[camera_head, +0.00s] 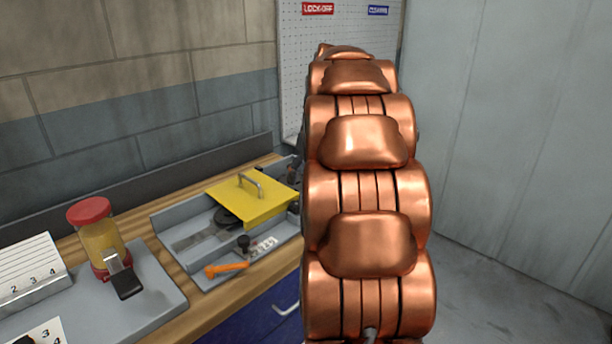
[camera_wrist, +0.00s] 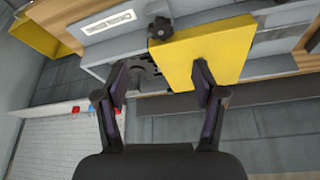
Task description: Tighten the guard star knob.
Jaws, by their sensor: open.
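The yellow guard (camera_head: 240,203) is a flat plate with a metal handle, lying over a grey machine tray on the bench. In the wrist view the guard (camera_wrist: 215,45) fills the upper middle. A black star knob (camera_wrist: 160,28) shows there at the guard's corner; I cannot tell how tight it is. In the head view I cannot single it out for sure. My gripper (camera_wrist: 160,70) is open and empty, its two dark fingers apart, with the guard beyond them and the knob above the gap in the picture. In the head view my copper arm hides my gripper.
An orange lever (camera_head: 226,268) and a small black knob (camera_head: 243,241) are at the tray's front. A red-capped jar (camera_head: 92,230) and a numbered white block (camera_head: 25,268) stand left. A pegboard (camera_head: 295,60) is behind; grey wall panels stand right.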

